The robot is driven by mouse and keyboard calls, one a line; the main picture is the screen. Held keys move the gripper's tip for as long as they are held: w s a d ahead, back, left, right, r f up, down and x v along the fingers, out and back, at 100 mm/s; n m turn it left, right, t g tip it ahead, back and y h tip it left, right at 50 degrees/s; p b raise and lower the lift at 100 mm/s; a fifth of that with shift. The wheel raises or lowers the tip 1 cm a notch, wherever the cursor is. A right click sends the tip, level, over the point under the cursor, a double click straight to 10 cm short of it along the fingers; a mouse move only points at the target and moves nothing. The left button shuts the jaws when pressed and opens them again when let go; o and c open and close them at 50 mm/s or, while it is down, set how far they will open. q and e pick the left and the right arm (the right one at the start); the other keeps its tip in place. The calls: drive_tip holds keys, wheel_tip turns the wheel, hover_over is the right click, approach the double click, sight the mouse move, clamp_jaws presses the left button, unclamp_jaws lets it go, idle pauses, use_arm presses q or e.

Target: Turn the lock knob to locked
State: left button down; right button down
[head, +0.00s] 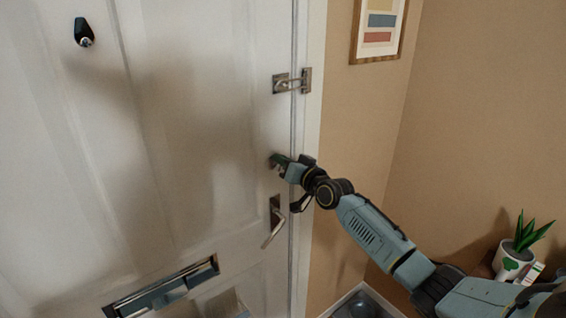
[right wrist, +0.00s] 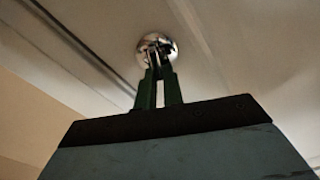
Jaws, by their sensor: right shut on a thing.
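The lock knob (right wrist: 158,50) is a round, shiny metal piece on the white door, in the right wrist view. My right gripper (right wrist: 158,72) reaches it, its two dark green fingers shut on the knob's thin middle part. In the head view my right gripper (head: 277,161) is at the door's right edge, above the lever handle, and hides the knob. Whether the knob stands at locked cannot be told. My left gripper is not in view.
The white door (head: 180,150) has a lever handle (head: 272,235) just below my gripper and a latch (head: 290,83) above it. A letter slot (head: 165,285) is low on the door. A potted plant (head: 515,255) stands at the right.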

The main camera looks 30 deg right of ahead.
drive_tip(key=shift+d+f+m, duration=0.15)
drive_tip(key=shift+f+m, duration=0.1)
drive_tip(key=shift+m, duration=1.9)
drive_tip(key=shift+d+f+m, duration=0.2)
drive_tip(key=shift+f+m, duration=0.1)
drive_tip(key=shift+m, duration=1.9)
drive_tip(key=shift+d+f+m, duration=0.15)
drive_tip(key=shift+f+m, duration=0.1)
drive_tip(key=shift+m, duration=1.9)
drive_tip(key=c, duration=1.5)
unclamp_jaws()
drive_tip(key=shift+s, duration=0.1)
